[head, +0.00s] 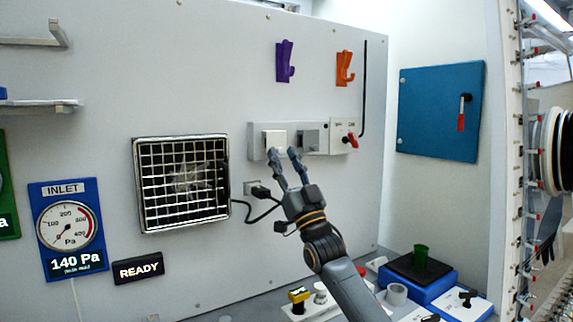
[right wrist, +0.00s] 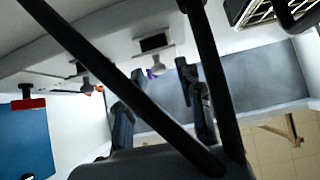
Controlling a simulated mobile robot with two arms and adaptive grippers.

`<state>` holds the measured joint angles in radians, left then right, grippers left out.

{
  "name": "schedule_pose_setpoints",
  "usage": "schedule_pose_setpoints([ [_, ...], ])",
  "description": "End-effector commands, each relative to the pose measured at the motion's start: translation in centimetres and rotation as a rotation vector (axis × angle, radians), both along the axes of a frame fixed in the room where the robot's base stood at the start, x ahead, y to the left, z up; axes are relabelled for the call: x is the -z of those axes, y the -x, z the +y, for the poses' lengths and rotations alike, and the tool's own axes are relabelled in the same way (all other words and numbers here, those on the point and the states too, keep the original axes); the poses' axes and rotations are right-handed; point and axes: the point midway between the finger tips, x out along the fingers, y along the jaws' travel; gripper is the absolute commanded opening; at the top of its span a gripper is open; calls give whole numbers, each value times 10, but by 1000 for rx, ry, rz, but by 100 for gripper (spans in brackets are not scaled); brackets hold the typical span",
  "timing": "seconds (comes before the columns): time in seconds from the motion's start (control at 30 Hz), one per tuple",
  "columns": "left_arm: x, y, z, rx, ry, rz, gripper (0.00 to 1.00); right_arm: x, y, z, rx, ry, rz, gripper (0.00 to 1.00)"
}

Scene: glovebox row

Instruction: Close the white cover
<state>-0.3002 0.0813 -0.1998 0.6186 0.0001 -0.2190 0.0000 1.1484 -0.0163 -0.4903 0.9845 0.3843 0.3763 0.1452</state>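The white cover (head: 275,141) is a small white square at the left end of a grey wall strip (head: 257,152). A similar grey cover (head: 308,140) sits to its right. My right gripper (head: 285,155) is just below and in front of the white cover, fingers pointing up at its lower edge. The fingers are apart with nothing between them; I cannot tell whether a tip touches the cover. In the right wrist view the two fingers (right wrist: 160,112) also stand apart. How far the cover is open is not clear. My left gripper is not in view.
A red-handled switch (head: 351,140) is at the strip's right end. A black plug and cable (head: 260,192) sit below the strip, close to my right gripper. A vent grille (head: 183,184) is left. Purple (head: 285,62) and orange (head: 344,68) hooks hang above.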

Motion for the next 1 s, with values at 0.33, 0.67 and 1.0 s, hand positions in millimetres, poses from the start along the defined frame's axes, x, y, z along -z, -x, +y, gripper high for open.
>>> schedule_pose_setpoints([
  [0.33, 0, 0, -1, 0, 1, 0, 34, 38, 26, -16, 1, 0, 4, 37],
  [0.67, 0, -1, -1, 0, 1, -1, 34, 81, 62, -36, 1, 0, 1, 37],
  [1.0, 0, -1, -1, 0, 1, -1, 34, 89, 69, -40, 0, 0, 0, 37],
])
